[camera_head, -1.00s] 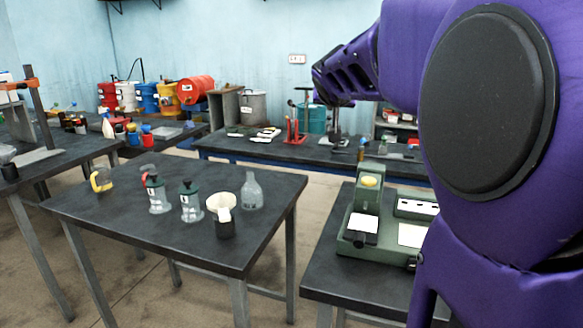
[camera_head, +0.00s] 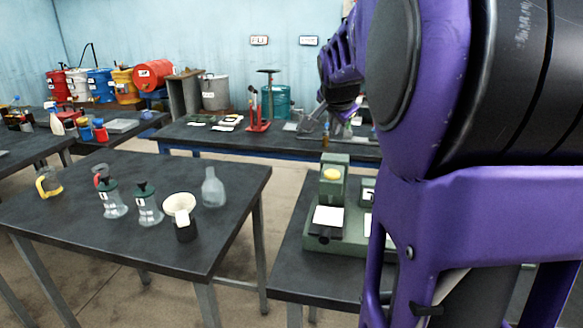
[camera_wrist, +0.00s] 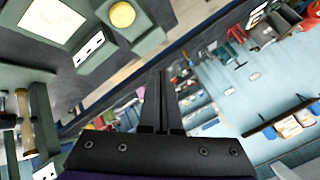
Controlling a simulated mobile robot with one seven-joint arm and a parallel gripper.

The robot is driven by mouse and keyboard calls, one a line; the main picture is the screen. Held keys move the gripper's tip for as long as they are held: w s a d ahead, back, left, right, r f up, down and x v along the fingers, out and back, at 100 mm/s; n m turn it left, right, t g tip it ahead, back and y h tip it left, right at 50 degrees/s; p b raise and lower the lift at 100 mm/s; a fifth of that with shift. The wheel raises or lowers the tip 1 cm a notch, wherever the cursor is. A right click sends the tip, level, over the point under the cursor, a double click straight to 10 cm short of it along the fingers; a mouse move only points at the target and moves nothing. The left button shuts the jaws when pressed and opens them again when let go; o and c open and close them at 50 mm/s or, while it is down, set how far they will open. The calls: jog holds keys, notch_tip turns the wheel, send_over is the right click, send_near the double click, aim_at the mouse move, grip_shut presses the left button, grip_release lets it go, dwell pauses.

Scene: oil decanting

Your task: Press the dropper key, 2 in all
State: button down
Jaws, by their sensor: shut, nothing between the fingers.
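The green device (camera_head: 318,238) stands on the small dark table at the lower middle of the head view. A round yellow key (camera_head: 331,174) sits on its raised block; I take it for the dropper key. The key (camera_wrist: 122,14) also shows at the top of the wrist view, beyond and left of the fingertips. My gripper (camera_head: 312,128) is raised beyond the device in the head view, apart from the key. In the wrist view my gripper (camera_wrist: 160,75) has its two fingers together with nothing between them. My arm hides the right part of the device.
A back bench (camera_head: 200,138) carries a red stand (camera_head: 258,120). A floor gap separates the tables.

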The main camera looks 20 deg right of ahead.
jog(key=b, duration=0.6)
send_over(331, 175)
notch_tip(331, 175, down, 8)
jog(key=shift+w+d+r, duration=0.1)
jog(key=shift+w, duration=0.05)
jog(key=shift+f+b, duration=0.35)
jog(key=shift+f, duration=0.15)
jog(key=shift+f, duration=0.1)
dwell(1.3)
jog(key=shift+f+b, duration=0.3)
jog(key=shift+b, duration=0.25)
jog(key=shift+f+b, duration=0.45)
jog(key=shift+b, duration=0.05)
dwell(0.5)
jog(key=shift+r, duration=0.1)
jog(key=shift+r+p, duration=0.5)
jog(key=shift+r, duration=0.25)
